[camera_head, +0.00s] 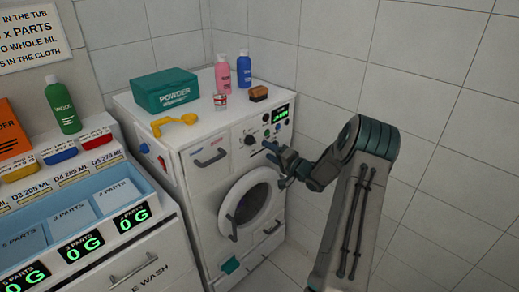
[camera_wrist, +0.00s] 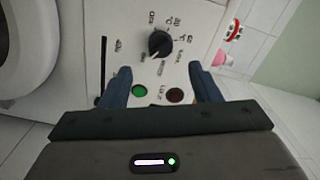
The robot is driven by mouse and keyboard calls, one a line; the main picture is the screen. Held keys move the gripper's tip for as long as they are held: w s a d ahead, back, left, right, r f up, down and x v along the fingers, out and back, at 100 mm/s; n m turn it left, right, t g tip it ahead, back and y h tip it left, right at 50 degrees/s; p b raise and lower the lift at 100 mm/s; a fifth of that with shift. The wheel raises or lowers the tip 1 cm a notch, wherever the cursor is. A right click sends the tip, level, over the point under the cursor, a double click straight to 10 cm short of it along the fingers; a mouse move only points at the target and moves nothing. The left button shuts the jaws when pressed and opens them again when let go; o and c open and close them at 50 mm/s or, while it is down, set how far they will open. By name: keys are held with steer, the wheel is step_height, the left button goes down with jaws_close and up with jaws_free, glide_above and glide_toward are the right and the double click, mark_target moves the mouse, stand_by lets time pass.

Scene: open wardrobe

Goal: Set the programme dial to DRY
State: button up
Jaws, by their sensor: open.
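The programme dial is a black round knob (camera_wrist: 159,43) on the washer's white front panel, with small labels around it too small to read surely. It also shows in the head view as a dark knob (camera_head: 249,140) at the upper front of the washing machine (camera_head: 205,175). My gripper (camera_head: 277,166) is open and empty in front of the panel, a little right of and below the dial. In the wrist view its two blue fingers (camera_wrist: 161,77) are spread apart, with the dial beyond their tips and not between them.
A green button (camera_wrist: 139,90) and a dark red button (camera_wrist: 174,95) lie between the fingers in the wrist view. The round door (camera_head: 250,203) is below the panel.

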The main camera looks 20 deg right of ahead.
steer(key=v, duration=0.5)
steer(key=shift+s+b, duration=0.25)
steer(key=shift+b, duration=0.1)
steer(key=w+a+r+n+g+h, duration=0.2)
steer(key=a+r+n+g+h, duration=0.1)
steer(key=a+r+h, duration=0.2)
steer(key=s+a+r+n+g+h, duration=0.2)
steer(key=s+a+r+g+h, duration=0.1)
steer(key=s+a+r+h, duration=0.25)
steer(key=s+a+n+g+y, duration=0.1)
steer(key=s+a+g, duration=0.1)
steer(key=s+a, duration=0.3)
steer(key=s+a+n+g+y, duration=0.2)
steer(key=s+a, duration=0.3)
steer(key=s, duration=0.9)
steer(key=s+a+n+g+y, duration=0.1)
steer(key=s+a+g, duration=0.3)
steer(key=s, duration=0.6)
steer(key=shift+a+f+n, duration=0.3)
steer(key=shift+a+n, duration=0.3)
steer(key=shift+a, duration=0.25)
